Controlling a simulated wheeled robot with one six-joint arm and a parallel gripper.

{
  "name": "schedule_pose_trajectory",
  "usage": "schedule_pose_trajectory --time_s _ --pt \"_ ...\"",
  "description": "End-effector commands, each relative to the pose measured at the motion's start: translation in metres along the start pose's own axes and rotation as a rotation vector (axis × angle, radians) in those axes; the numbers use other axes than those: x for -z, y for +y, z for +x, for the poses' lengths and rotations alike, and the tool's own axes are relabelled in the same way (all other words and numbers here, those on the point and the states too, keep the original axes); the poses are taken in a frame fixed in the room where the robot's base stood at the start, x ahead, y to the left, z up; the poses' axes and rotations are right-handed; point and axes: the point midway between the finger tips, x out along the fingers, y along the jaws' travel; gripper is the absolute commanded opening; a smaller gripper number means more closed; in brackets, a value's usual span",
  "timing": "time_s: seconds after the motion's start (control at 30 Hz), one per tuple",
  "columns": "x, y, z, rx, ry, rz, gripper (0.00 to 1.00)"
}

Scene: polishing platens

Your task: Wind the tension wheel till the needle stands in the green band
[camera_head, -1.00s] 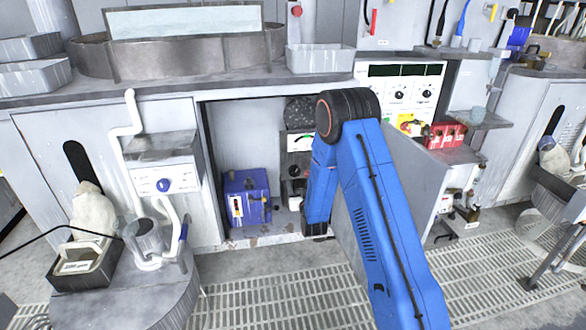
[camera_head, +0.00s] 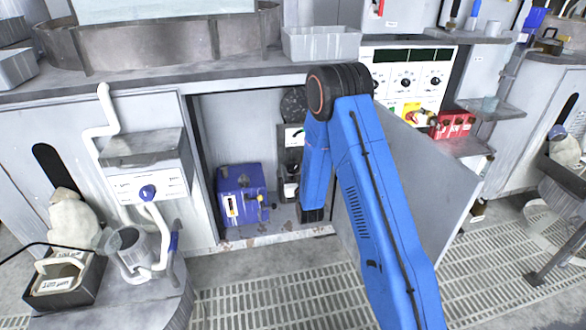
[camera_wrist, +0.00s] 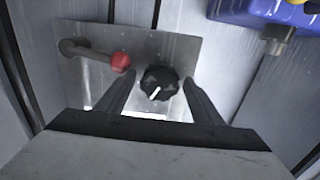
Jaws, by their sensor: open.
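A black round knob (camera_wrist: 158,83) with a white pointer line sits on a grey metal plate (camera_wrist: 180,48) in the wrist view. My gripper (camera_wrist: 158,79) is open, with one finger on either side of the knob; I cannot tell whether they touch it. A pale gauge face (camera_head: 293,137) shows inside the open cabinet in the head view, too small to read the needle. A dark speckled disc (camera_head: 293,105) is above it. I cannot tell for certain which round part is the tension wheel. My arm hides the gripper in the head view.
A lever with a red ball (camera_wrist: 120,62) stands beside the knob. A blue box (camera_head: 241,193) sits left of the gauge unit. The open cabinet door (camera_head: 425,165) stands close on my arm's right. The grated floor (camera_head: 260,300) in front is clear.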

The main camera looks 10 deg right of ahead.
Motion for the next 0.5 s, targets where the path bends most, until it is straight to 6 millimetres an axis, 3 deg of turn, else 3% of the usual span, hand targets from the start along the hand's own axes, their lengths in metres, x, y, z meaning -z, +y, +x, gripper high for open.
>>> schedule_pose_trajectory --time_s 0.17,0.33,0.5 --pt "0.0001 0.0 0.0 0.0 0.0 0.0 0.61" --pt "0.0001 0.0 0.0001 0.0 0.0 0.0 0.23" --pt "0.0 0.0 0.0001 0.0 0.0 -0.002 0.2"
